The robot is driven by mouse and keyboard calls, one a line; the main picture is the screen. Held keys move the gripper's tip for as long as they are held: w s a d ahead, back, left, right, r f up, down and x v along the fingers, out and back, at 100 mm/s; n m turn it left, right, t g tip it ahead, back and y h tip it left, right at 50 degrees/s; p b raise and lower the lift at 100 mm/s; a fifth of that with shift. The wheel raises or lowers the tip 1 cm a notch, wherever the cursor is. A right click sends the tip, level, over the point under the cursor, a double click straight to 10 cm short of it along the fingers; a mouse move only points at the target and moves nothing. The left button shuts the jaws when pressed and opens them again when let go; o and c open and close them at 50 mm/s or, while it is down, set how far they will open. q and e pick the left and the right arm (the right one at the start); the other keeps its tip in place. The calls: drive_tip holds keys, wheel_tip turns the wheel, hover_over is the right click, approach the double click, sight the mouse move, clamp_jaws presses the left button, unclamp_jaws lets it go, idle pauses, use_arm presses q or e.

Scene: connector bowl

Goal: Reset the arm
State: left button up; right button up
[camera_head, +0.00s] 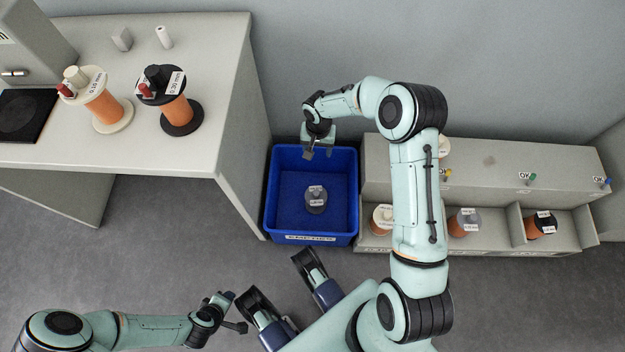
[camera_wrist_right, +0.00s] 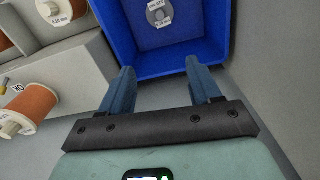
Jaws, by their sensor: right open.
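My right arm reaches over the blue bin (camera_head: 272,200), with my right gripper (camera_head: 318,152) above its back edge. In the right wrist view the gripper (camera_wrist_right: 162,85) is open, its two blue fingers wide apart with nothing between them. The bin (camera_wrist_right: 195,52) lies beyond the fingertips. A grey spool with white labels (camera_head: 316,203) is inside the bin, apart from the gripper, and also shows in the wrist view (camera_wrist_right: 158,14). My left gripper (camera_head: 236,312) is low at the left over the floor, away from all objects; its opening is too small to tell.
A pale table (camera_head: 215,60) at the left holds two orange spools (camera_head: 103,107) (camera_head: 175,110). A grey shelf (camera_head: 485,165) with several spools stands right of the bin, partly hidden by my right arm. A wall is close behind the bin. The floor in front is open.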

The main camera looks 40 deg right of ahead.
idle(0.3)
